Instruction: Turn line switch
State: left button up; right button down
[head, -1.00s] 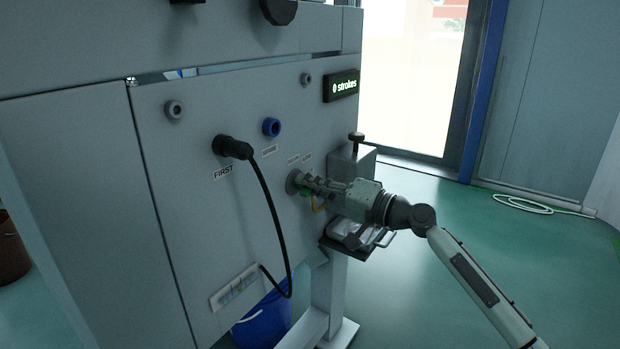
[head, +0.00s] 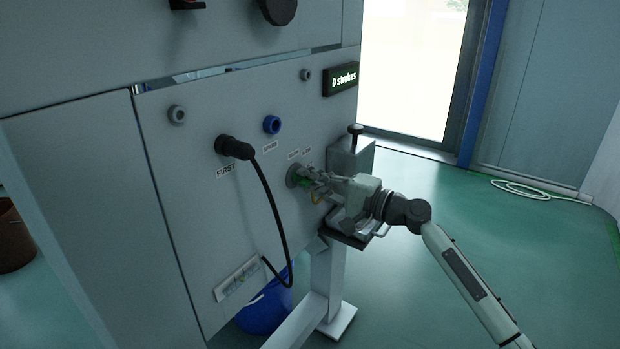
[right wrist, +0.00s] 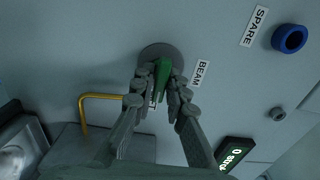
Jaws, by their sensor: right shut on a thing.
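The switch is a green lever (head: 303,184) on a round grey base on the grey panel; in the right wrist view the lever (right wrist: 162,72) points up and slightly right. A BEAM label (right wrist: 202,74) is beside the base. My right gripper (head: 310,178) is at the switch, with its fingers on either side of the lever. In the right wrist view the gripper (right wrist: 160,90) is shut on the lever, partly hiding its lower part. My left gripper is not in view.
A yellow bent bar (right wrist: 92,100) sticks out beside the switch. A black cable (head: 275,215) hangs from a plug (head: 232,148) left of it. A display (head: 340,80) reads 0 strokes. A box with a plunger (head: 354,140) stands behind my gripper.

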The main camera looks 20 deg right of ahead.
jog(key=c, duration=1.6)
grip_release()
jog(key=v, duration=1.2)
jog(key=shift+f, duration=0.1)
